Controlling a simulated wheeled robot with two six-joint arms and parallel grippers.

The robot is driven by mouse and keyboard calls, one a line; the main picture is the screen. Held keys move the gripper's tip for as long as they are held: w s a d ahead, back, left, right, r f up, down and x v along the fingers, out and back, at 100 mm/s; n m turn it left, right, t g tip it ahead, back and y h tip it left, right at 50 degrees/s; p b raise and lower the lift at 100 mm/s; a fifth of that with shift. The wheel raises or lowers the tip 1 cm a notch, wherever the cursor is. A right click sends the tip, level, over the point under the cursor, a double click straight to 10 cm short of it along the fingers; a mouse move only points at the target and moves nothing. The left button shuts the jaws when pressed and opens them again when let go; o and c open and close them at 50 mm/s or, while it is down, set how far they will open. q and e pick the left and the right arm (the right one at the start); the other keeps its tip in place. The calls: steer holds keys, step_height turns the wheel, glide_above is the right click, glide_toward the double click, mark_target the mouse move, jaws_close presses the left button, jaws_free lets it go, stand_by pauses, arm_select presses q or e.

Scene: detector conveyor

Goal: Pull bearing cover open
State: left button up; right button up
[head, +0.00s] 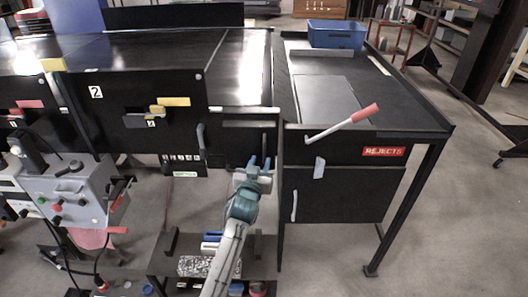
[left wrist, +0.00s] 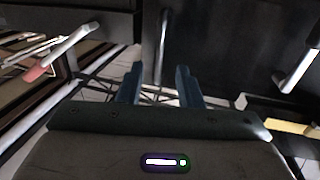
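My left gripper (head: 254,163) is in the middle of the head view, in front of a small black panel (head: 234,143). I take this panel for the bearing cover, but no label confirms it. A grey upright handle (head: 201,139) stands at the panel's left. In the left wrist view my gripper (left wrist: 159,85) has its two blue fingers apart with nothing gripped between them. A dark panel (left wrist: 225,45) is ahead, and a thin upright bar (left wrist: 163,38) shows beyond the fingers. A pale bar handle (left wrist: 298,60) is at the right. My right gripper is not in view.
The REJECTS cabinet (head: 340,178) with a white door handle (head: 294,205) and a red-tipped lever (head: 345,122) is to the right. A grey control box (head: 75,193) is at the left. A low shelf (head: 260,250) with small items lies below my arm.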

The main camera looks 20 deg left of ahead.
mark_target(264, 152)
arm_select(q)
steer(key=shift+w+a+p, duration=0.15)
steer(key=shift+w+p, duration=0.15)
steer(key=shift+w, duration=2.15)
jaws_close()
